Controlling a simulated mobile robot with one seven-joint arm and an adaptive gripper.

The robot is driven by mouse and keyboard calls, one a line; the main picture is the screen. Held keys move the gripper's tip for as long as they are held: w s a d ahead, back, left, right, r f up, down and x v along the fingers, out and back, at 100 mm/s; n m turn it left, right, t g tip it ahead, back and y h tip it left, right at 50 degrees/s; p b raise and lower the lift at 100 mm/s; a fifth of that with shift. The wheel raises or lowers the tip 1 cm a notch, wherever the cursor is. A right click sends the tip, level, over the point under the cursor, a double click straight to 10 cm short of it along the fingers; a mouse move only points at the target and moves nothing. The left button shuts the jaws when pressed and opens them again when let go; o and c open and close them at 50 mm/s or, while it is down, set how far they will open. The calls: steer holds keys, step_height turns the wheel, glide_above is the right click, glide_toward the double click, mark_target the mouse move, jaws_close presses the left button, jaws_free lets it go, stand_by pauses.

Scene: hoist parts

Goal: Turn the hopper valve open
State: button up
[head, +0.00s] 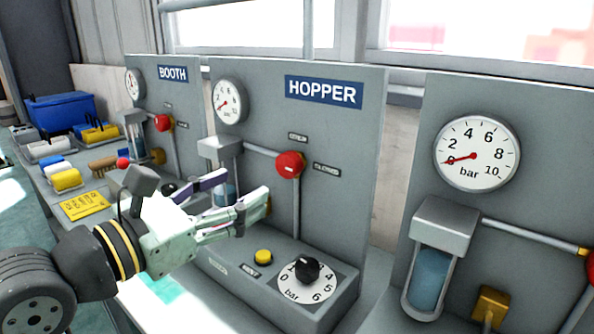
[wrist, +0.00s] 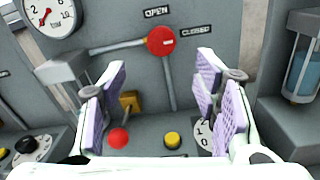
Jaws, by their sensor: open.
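The hopper valve is a round red knob (head: 290,165) on the grey panel under the blue HOPPER sign (head: 323,91). In the wrist view the knob (wrist: 161,41) lies above the gap between my fingers, and its white mark sits on the side toward the CLOSED label (wrist: 195,30). The OPEN label (wrist: 156,12) is above it. My gripper (head: 245,198) is open and empty, in front of the panel, lower and to the left of the knob in the head view. The fingers (wrist: 160,85) are spread apart and do not touch the knob.
A console below carries a yellow button (head: 263,257), a black dial (head: 306,270) and a red button (wrist: 118,138). The hopper gauge (head: 229,101) hangs upper left. Pipes and a brass fitting (wrist: 130,101) project nearby. The BOOTH panel (head: 172,73) stands left, another panel right.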

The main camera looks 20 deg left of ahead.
mark_target(284, 167)
steer(key=p+x, duration=0.3)
steer(key=x, duration=0.7)
steer(key=shift+w+d, duration=0.1)
steer(key=shift+d, duration=0.05)
steer(key=c, duration=1.1)
steer(key=shift+c, duration=0.2)
